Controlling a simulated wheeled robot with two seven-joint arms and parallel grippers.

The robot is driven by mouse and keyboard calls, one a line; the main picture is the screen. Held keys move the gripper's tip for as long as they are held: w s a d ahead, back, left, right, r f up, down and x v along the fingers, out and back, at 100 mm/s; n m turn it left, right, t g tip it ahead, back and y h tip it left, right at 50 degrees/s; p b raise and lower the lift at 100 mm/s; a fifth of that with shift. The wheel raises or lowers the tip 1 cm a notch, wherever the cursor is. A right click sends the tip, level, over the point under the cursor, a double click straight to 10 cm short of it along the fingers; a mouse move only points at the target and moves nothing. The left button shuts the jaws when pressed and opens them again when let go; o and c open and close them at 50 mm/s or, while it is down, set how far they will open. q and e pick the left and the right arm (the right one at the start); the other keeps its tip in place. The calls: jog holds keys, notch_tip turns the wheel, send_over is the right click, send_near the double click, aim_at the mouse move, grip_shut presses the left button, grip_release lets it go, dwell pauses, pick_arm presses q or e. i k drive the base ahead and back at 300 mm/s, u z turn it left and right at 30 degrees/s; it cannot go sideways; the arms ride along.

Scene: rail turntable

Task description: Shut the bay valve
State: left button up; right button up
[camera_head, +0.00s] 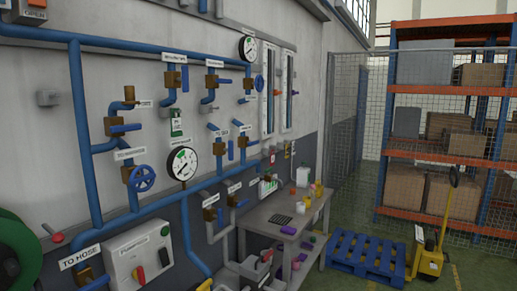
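Blue pipes on the wall carry several valves. A blue round handwheel (143,178) is at the lower left, beside a label (130,153) too small to read surely. Blue lever valves include one at the left (126,127), one at the top (184,78) and one in the centre (230,149), near a label (220,133) I cannot read surely. A smaller blue handwheel (259,83) is further right. I cannot tell which one is the bay valve. Neither gripper is in view.
A grey workbench (262,215) with small items stands below the pipes. A blue pallet (366,257) and a yellow pallet truck (430,262) are on the floor at right, before a mesh fence (350,130) and shelving. A control box (140,255) and a green reel (18,250) are at lower left.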

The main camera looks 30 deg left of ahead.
aim_at(230, 150)
jog(key=z, duration=0.45)
jog(key=i, duration=1.85)
jog(key=u, duration=0.75)
jog(key=i, duration=1.15)
jog(key=u, duration=1.2)
